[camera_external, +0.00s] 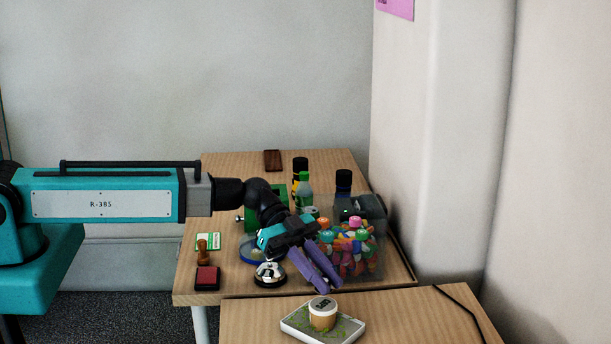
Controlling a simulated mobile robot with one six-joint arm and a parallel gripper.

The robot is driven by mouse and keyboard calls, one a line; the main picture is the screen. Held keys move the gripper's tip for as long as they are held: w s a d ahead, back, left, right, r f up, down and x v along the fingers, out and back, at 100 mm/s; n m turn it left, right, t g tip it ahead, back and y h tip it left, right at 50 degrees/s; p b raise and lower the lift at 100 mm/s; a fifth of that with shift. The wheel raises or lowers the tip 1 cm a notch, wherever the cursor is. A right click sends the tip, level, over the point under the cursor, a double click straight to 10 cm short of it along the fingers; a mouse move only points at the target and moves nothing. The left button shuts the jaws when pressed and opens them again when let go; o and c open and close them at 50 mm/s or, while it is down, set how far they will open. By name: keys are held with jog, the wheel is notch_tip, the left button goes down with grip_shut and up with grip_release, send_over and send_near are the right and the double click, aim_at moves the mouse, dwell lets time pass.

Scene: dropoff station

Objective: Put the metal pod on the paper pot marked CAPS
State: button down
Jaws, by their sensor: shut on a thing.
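My gripper (329,286), with purple fingers, is above the near edge of the back table and close to the front table. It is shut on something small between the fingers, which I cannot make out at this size. I cannot clearly pick out the metal pod; it may be what the fingers hide. The lettering is too small to read surely, but this looks like the paper pot.
The pot stands on a white, green-speckled slab (350,331). A clear bin of colourful pieces (372,262) is right of my gripper, with bottles (305,190) behind. A silver bell-like object (270,273) and a red pad (207,278) are left. The front table's right side (425,320) has a dark cable.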

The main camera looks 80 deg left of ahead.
jog(key=shift+f, duration=0.1)
jog(key=shift+f+p, duration=0.35)
jog(key=shift+f, duration=1.3)
jog(key=shift+f, duration=0.15)
jog(key=c, duration=1.6)
grip_release()
jog(key=shift+r, duration=0.25)
jog(key=shift+p+v, duration=0.6)
jog(key=shift+v, duration=5.4)
jog(key=shift+f, duration=0.15)
